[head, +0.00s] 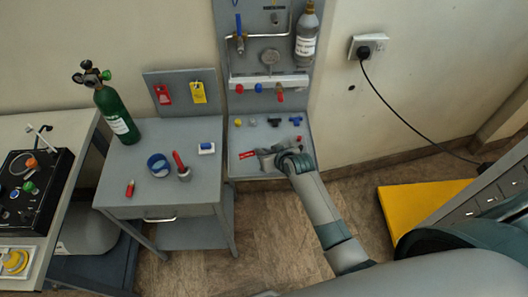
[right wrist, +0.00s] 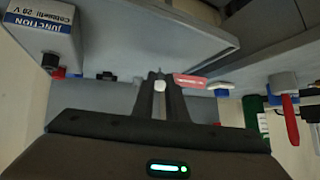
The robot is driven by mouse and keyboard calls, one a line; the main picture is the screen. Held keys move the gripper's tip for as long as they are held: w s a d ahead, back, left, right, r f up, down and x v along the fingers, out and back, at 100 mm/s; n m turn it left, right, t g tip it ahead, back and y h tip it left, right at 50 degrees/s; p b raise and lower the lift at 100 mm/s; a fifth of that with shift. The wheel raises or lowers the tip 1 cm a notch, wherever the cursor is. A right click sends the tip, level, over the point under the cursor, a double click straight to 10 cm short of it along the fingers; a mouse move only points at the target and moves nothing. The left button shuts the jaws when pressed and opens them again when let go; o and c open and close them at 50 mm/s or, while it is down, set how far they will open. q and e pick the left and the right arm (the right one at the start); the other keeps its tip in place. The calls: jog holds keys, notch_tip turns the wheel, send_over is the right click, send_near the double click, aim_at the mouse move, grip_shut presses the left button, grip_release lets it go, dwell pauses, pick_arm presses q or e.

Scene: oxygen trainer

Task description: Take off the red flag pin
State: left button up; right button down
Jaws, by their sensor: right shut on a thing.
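The red flag pin (head: 247,155) shows as a small red tag with pale lettering at the lower panel of the grey trainer stand. My right gripper (head: 262,157) reaches in from the right and is shut with its tips at the tag. In the right wrist view the fingers (right wrist: 159,84) are close together around a small pale piece, and the red flag (right wrist: 190,80) sticks out beside the fingertips. The pin's shaft is hidden, so I cannot tell whether it sits in a hole. My left gripper is not in view.
Coloured knobs (head: 275,122) line the panel just behind my gripper. A grey side table (head: 140,190) to the left carries a green cylinder (head: 118,115), a blue tape roll (head: 159,165) and small tools. Red and yellow tags (head: 198,92) hang behind it. A yellow platform (head: 400,205) lies at right.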

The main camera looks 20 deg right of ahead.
jog(key=shift+f+b, duration=0.45)
jog(key=shift+f, duration=0.3)
jog(key=shift+f+b, duration=0.3)
jog(key=shift+f, duration=0.2)
jog(key=c, duration=1.7)
grip_release()
jog(key=shift+s, duration=0.1)
jog(key=b+v, duration=0.3)
jog(key=v, duration=1.4)
jog(key=shift+r, duration=0.15)
